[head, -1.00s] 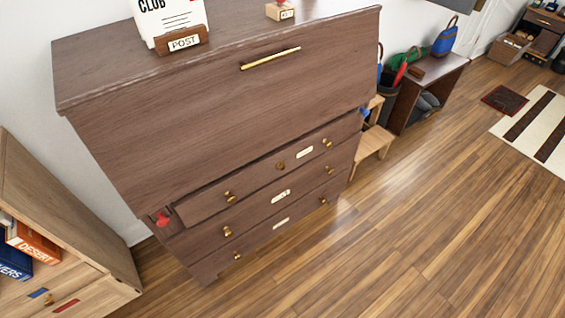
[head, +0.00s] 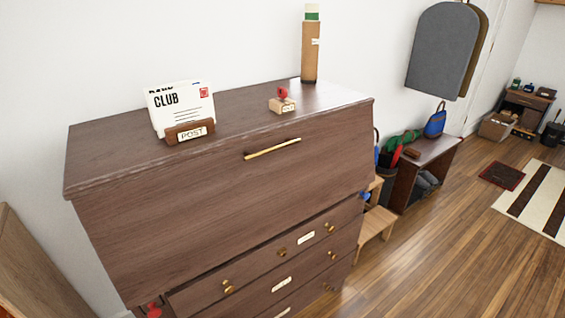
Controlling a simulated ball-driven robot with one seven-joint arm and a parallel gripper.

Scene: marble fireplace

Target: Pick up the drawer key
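No key can be made out for certain. A small red object (head: 283,92) stands in a labelled wooden block (head: 281,105) on top of the dark brown bureau (head: 225,190); its shape is too small to tell. Another red object (head: 153,310) shows at the bureau's lower left, beside the top drawer (head: 255,268), partly cut off by the picture's bottom edge. I cannot tell whether either is the drawer key. My gripper is not in view.
A letter holder (head: 190,132) marked POST and a tall wooden tube (head: 310,50) stand on the bureau. A step stool (head: 375,225) and a low bench (head: 425,175) stand to its right. The wooden floor (head: 430,265) at the right front is clear.

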